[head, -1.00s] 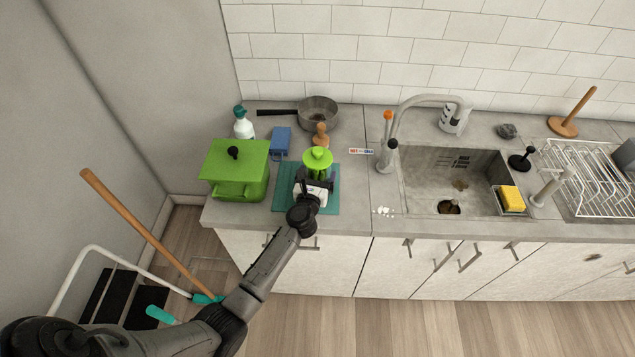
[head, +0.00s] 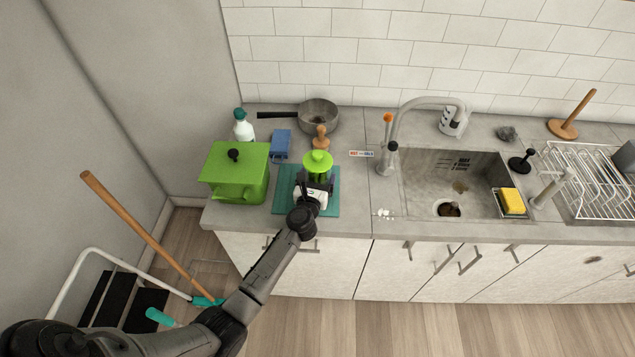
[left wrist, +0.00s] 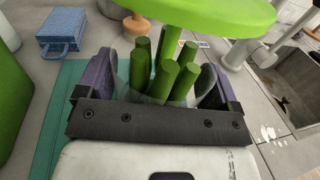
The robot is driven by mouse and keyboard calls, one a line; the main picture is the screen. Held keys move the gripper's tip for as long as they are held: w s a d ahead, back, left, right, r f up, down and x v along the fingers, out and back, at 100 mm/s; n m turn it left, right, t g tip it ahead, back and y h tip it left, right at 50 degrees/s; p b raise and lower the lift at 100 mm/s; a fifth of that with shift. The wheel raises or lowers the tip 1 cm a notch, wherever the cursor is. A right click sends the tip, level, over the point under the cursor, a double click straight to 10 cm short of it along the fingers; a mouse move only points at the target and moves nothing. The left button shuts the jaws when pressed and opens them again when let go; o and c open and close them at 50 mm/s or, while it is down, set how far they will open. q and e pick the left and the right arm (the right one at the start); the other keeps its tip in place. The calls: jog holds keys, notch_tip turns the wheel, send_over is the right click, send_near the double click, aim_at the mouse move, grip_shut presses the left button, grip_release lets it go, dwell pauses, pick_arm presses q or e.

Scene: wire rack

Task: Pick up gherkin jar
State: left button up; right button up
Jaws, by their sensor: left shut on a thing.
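The gherkin jar (head: 317,161) has a bright green lid and stands on the teal mat (head: 279,203) on the counter. In the left wrist view, green gherkins (left wrist: 163,72) show inside its clear body, under the wide green lid (left wrist: 195,14). My left gripper (head: 318,181) reaches the jar from the front. In the left wrist view its purple-padded fingers (left wrist: 157,82) are shut on the jar, one on each side. The jar's base is hidden behind the gripper. My right gripper is not in view.
The sink (head: 425,190) and wire rack (head: 595,180) lie to the right.

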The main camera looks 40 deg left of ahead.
pick_arm(q)
jog(key=shift+r, duration=0.2)
jog(key=shift+r+p, duration=1.65)
jog(key=shift+r, duration=0.45)
jog(key=d+r+p, duration=0.2)
jog(key=d+r, duration=0.4)
jog(key=d, duration=0.5)
jog(key=shift+d+r, duration=0.2)
jog(key=shift+r, duration=0.05)
jog(key=shift+d, duration=0.15)
jog(key=shift+r, duration=0.1)
